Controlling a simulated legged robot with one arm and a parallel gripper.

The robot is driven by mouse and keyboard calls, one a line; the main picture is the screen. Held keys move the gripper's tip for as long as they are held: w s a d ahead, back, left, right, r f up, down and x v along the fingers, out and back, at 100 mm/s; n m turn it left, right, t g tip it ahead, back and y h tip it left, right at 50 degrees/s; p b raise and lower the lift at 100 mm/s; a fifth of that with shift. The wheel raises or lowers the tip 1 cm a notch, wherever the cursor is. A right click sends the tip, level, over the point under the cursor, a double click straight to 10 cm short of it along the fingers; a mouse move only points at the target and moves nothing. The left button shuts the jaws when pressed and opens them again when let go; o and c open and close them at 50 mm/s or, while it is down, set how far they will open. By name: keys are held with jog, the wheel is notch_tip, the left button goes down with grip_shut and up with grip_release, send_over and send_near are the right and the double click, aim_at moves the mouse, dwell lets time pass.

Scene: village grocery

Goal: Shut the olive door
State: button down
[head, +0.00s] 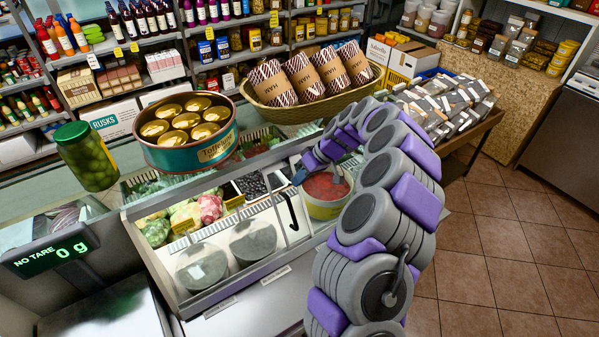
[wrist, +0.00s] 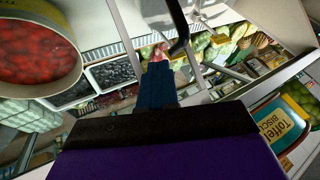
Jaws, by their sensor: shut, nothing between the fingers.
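A glass-fronted display case (head: 190,300) stands in the middle of the head view. A dark hooked handle (head: 291,213) sits at the edge of a clear pane, likely the olive door; no olive-coloured door shows, and how far it is open I cannot tell. My gripper (head: 302,172) is shut and empty at the case opening, above and right of the handle. In the wrist view its blue fingers (wrist: 157,85) are together, just below a dark curved bar (wrist: 180,28) that looks like the handle. I cannot tell whether they touch.
A tub of red food (head: 325,192) stands in the case close to my gripper. A tin of gold-lidded jars (head: 190,150), an olive jar (head: 87,160) and a basket (head: 300,118) sit on top. Trays of vegetables and olives lie inside. Tiled floor (head: 510,250) is clear at right.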

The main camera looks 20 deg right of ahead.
aim_at(282, 192)
jog(key=shift+w+f, duration=0.2)
jog(key=shift+f, duration=0.8)
jog(key=shift+a, duration=2)
jog(key=shift+d, duration=0.3)
jog(key=shift+s+a, duration=0.2)
jog(key=shift+a, duration=0.2)
jog(key=s+a, duration=0.3)
jog(key=a, duration=1.4)
jog(key=s+a, duration=0.3)
jog(key=a, duration=1.5)
jog(key=shift+s, duration=0.4)
jog(key=shift+r+p, duration=0.15)
jog(key=shift+p, duration=0.2)
